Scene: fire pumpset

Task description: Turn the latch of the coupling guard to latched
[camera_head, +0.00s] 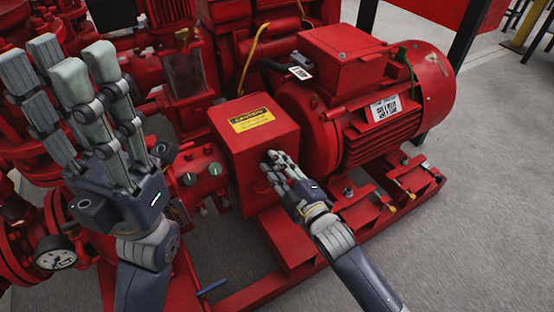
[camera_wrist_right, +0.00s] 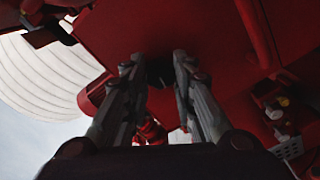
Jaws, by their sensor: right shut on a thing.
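The coupling guard (camera_head: 265,145) is a red box with a yellow caution label (camera_head: 251,120), between the pump side and the red motor (camera_head: 350,100). The latch's angle is hidden by the fingers. My left gripper (camera_head: 80,70) is raised at the left, fingers spread upward and apart from the guard, with nothing seen between them.
A pressure gauge (camera_head: 55,254) and red piping stand at the lower left. The red base frame (camera_head: 400,190) runs below the motor.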

